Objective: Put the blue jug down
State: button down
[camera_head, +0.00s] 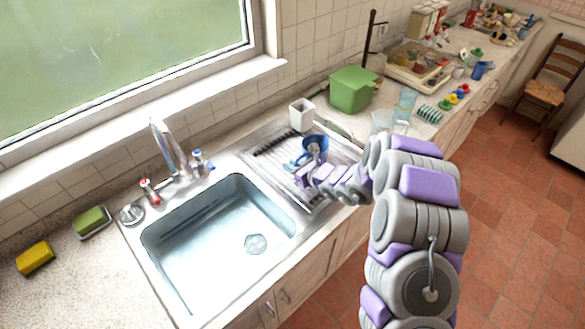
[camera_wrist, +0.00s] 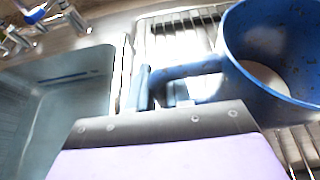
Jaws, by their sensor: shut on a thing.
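The blue jug (camera_head: 316,146) is over the ribbed metal drainer (camera_head: 272,155) beside the sink. In the wrist view the jug (camera_wrist: 275,50) fills the upper right, with its open mouth towards the camera and its handle reaching left. My gripper (camera_head: 299,168) is shut on the jug's handle. In the wrist view my gripper's fingers (camera_wrist: 162,90) stand on either side of the handle. Whether the jug's base touches the drainer is hidden.
The empty steel sink (camera_head: 220,240) lies left of the drainer. A white cup (camera_head: 301,114) stands at the drainer's back edge, near a green box (camera_head: 353,89). Glasses (camera_head: 383,121) stand right of the drainer. The tap (camera_head: 168,150) rises behind the sink.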

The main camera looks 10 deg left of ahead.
jog(key=shift+f, duration=0.3)
jog(key=c, duration=1)
grip_release()
jog(key=shift+r, duration=0.1)
jog(key=shift+c, duration=0.2)
jog(key=p+v, duration=0.1)
jog(key=v, duration=1.1)
